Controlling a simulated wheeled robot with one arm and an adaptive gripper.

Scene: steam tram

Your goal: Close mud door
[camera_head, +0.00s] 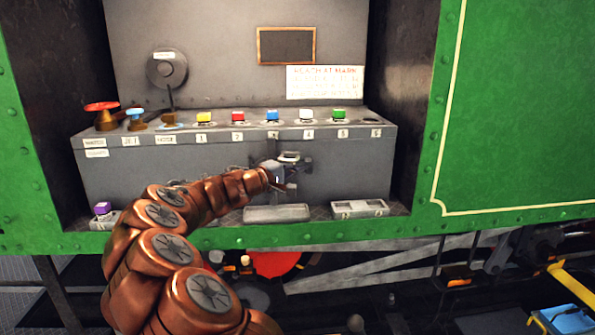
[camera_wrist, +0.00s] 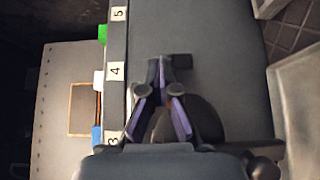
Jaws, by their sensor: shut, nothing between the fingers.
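My gripper (camera_head: 284,176) is at the front face of the grey cabinet (camera_head: 350,165), below the row of coloured blocks. In the wrist view its two fingers (camera_wrist: 163,70) come together at the tips with nothing between them. A dark rounded plate (camera_wrist: 207,122), likely the mud door, shows behind the fingers against the grey face. The fingers and the gripper body hide part of it. I cannot tell how far it stands open, or whether the fingers touch it.
Numbered spots with yellow, red, blue (camera_head: 272,115), white and green (camera_head: 338,113) blocks line the ledge. Valves with red (camera_head: 102,106) and blue (camera_head: 135,112) handles stand left. Pale trays (camera_head: 277,213) lie on the lower sill. Green side walls (camera_head: 505,105) flank the recess.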

